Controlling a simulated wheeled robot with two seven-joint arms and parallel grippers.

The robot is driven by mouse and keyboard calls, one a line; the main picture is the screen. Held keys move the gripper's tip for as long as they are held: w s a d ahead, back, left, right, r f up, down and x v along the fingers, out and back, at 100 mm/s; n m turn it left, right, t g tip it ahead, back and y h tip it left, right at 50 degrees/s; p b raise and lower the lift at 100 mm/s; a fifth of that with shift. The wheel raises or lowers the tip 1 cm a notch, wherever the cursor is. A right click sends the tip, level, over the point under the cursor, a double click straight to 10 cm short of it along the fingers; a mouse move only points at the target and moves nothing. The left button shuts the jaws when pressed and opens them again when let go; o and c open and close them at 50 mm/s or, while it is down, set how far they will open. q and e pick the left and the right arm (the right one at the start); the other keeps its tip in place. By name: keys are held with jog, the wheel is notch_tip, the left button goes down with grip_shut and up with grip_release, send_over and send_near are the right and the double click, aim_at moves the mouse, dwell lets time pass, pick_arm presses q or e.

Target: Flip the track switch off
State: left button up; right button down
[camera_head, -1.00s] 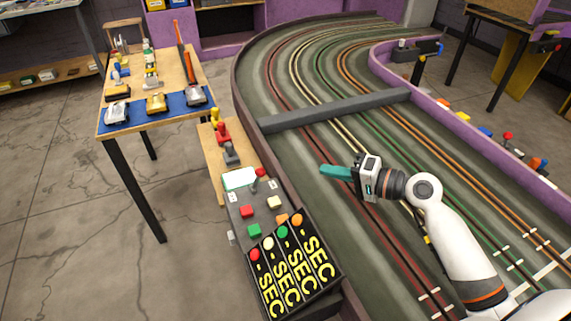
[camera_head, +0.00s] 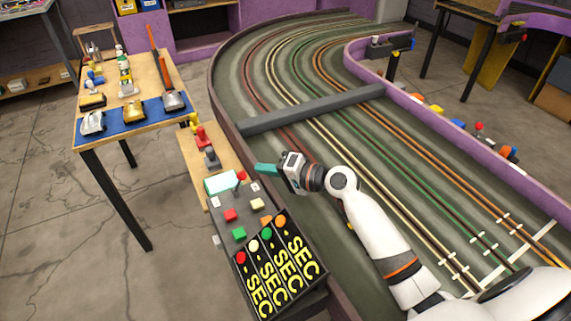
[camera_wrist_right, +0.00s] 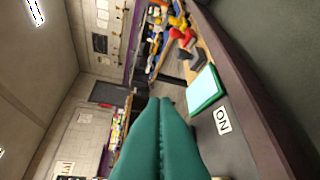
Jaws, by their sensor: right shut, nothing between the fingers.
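The grey control panel (camera_head: 244,202) stands beside the track's near left edge. A small red-tipped lever (camera_head: 241,176), which looks like the track switch, sits near its far end, close to a pale screen (camera_head: 221,183). My right gripper (camera_head: 257,168) is shut and empty, its teal fingers pointing left, with the tips just right of the lever in the head view. I cannot tell whether they touch it. In the right wrist view the shut fingers (camera_wrist_right: 160,105) point toward the far end of the panel, beside the screen and an ON label (camera_wrist_right: 222,120). The lever is not visible there. My left gripper is not in view.
The panel also carries coloured buttons (camera_head: 230,215) and a black SEC display (camera_head: 275,270). Red and grey controllers (camera_head: 203,138) stand on a wooden shelf beyond the screen. The raised dark track wall (camera_head: 300,215) runs beside the panel. A table (camera_head: 150,80) with model cars stands left.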

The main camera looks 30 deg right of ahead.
jog(key=shift+a+f, duration=0.25)
jog(key=shift+a, duration=0.65)
